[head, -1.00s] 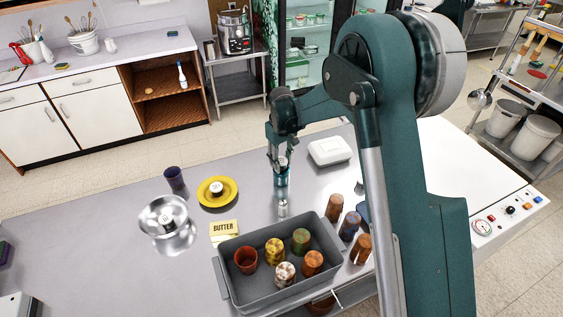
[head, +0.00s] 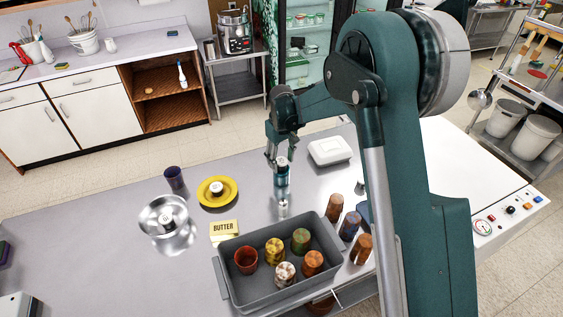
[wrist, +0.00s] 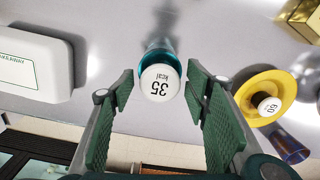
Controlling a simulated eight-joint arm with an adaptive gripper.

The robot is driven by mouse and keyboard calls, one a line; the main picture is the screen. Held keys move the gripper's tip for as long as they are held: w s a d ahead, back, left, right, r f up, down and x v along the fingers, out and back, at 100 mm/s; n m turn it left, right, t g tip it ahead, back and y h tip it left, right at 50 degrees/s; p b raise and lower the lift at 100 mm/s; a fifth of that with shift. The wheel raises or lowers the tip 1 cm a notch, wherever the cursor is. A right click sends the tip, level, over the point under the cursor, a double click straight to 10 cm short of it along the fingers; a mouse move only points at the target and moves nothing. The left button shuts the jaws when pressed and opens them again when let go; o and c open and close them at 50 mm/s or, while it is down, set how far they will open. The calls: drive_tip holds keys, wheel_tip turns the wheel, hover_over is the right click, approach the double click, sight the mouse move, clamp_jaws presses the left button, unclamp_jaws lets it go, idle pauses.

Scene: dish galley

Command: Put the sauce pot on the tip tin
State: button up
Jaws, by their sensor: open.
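A small round pot with a white lid marked "35 kcal" (wrist: 160,83) is at the top of a teal cylinder (head: 282,182) on the steel counter. I cannot tell for sure whether this cylinder is the tip tin. The white lid also shows in the head view (head: 281,162). My gripper (head: 274,160) is above it, with fingers spread. In the wrist view the lid appears between the two green finger pads, with a gap on both sides.
The far-left counter is mostly clear.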

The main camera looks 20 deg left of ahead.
sight(283, 161)
wheel_tip(283, 161, up, 11)
drive_tip(key=shift+r, duration=0.2)
idle(0.4)
idle(0.5)
drive_tip(key=shift+d, duration=0.1)
drive_tip(key=s+d+r+m+t, duration=0.1)
drive_tip(key=s+d+r+m, duration=0.15)
drive_tip(key=d+r, duration=0.6)
drive_tip(key=s+d+r+m+t+y, duration=0.1)
drive_tip(key=s+d+r, duration=0.25)
drive_tip(key=d, duration=0.95)
drive_tip(key=s+d+r+m+t, duration=0.15)
drive_tip(key=s+d+r, duration=0.35)
drive_tip(key=d, duration=0.5)
drive_tip(key=s+d+f+m+t, duration=0.1)
drive_tip(key=s+d+m+t, duration=0.1)
drive_tip(key=s+d, duration=0.9)
drive_tip(key=s+d+f+m+t+h, duration=0.1)
drive_tip(key=s+d+m, duration=0.3)
drive_tip(key=s+d, duration=0.8)
drive_tip(key=shift+d+f+t, duration=0.15)
drive_tip(key=shift+f+t, duration=0.2)
drive_tip(key=shift+f, duration=0.1)
